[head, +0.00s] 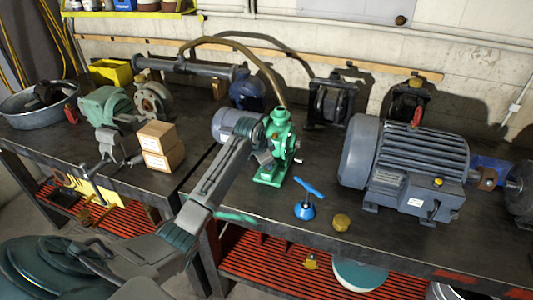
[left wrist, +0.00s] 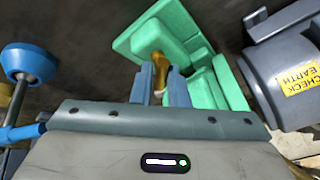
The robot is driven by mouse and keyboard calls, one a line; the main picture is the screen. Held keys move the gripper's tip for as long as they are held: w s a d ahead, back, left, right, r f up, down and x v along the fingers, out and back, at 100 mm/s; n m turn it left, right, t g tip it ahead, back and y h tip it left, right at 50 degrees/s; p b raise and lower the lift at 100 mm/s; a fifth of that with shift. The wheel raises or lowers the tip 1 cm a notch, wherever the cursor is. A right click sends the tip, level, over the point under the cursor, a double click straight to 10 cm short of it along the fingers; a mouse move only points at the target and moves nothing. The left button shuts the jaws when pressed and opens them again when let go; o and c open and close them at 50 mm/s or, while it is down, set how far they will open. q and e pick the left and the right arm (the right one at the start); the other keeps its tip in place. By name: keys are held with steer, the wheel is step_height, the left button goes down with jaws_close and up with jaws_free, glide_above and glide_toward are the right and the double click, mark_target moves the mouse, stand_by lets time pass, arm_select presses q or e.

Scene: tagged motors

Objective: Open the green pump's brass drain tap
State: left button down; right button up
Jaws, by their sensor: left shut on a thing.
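The green pump (head: 279,132) stands upright on the dark bench, beside a grey motor (head: 232,122). In the left wrist view the pump's green body (left wrist: 185,30) fills the upper middle. Its brass drain tap (left wrist: 160,70) shows there between my finger tips. My left gripper (head: 266,158) reaches in from the lower left to the pump's near side. In the left wrist view, its two blue-grey fingers (left wrist: 160,88) are shut on the tap. In the head view my gripper hides the tap. My right gripper is not in view.
A blue T-handled tool (head: 306,207) and a brass knob (head: 341,222) stand on the bench right of the pump. A large grey motor (head: 405,165) stands farther right. Cardboard boxes (head: 160,145) sit to the left. The grey motor's yellow label (left wrist: 300,78) reads CHECK EARTH.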

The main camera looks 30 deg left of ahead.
arm_select(q)
steer(key=n+p, duration=0.1)
steer(key=n+y+p, duration=0.1)
steer(key=n+p, duration=0.1)
steer(key=n+y+p, duration=0.1)
steer(key=shift+d+r+n+p, duration=0.2)
steer(key=shift+r+n+p, duration=0.05)
steer(key=shift+n+p, duration=0.05)
steer(key=shift+w+f+n+g+y+p, duration=0.1)
steer(key=shift+n+g+y+p, duration=0.25)
steer(key=shift+n+p, duration=0.65)
steer(key=shift+d+n+y+p, duration=0.1)
steer(key=shift+n+y+p, duration=0.25)
steer(key=shift+n, duration=0.55)
steer(key=shift+f+g, duration=0.1)
steer(key=shift+g, duration=0.15)
steer(key=c, duration=1.4)
jaws_free()
